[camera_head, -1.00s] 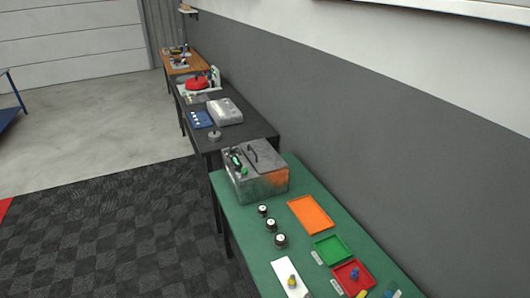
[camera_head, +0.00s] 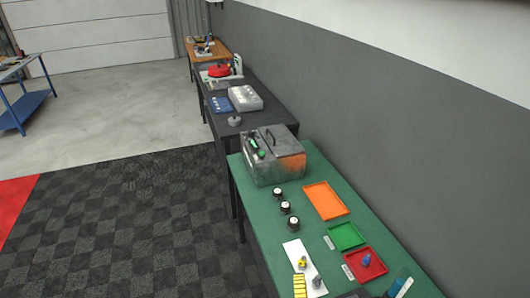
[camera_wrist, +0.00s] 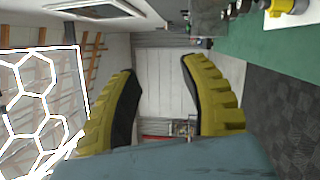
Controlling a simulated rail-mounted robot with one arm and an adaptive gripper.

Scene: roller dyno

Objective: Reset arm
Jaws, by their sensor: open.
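My gripper (camera_wrist: 158,68) shows in the wrist view as two yellow ridged fingers with black inner pads, spread apart. Nothing is between them. In the head view, a yellow ridged piece (camera_head: 299,285) at the bottom edge looks like one of its fingers, over or beside the white plate (camera_head: 293,249) on the green table (camera_head: 262,212). The other finger is not clear there. A yellow-topped part (camera_head: 302,262) and a grey part (camera_head: 317,282) show on or over the plate.
The green table holds a metal box (camera_head: 275,165), several black-and-white knobs, and orange (camera_head: 325,201), green (camera_head: 347,237) and red (camera_head: 362,274) trays, with a blue part in the red one. Darker benches continue behind. A grey wall runs along the right; open floor lies left.

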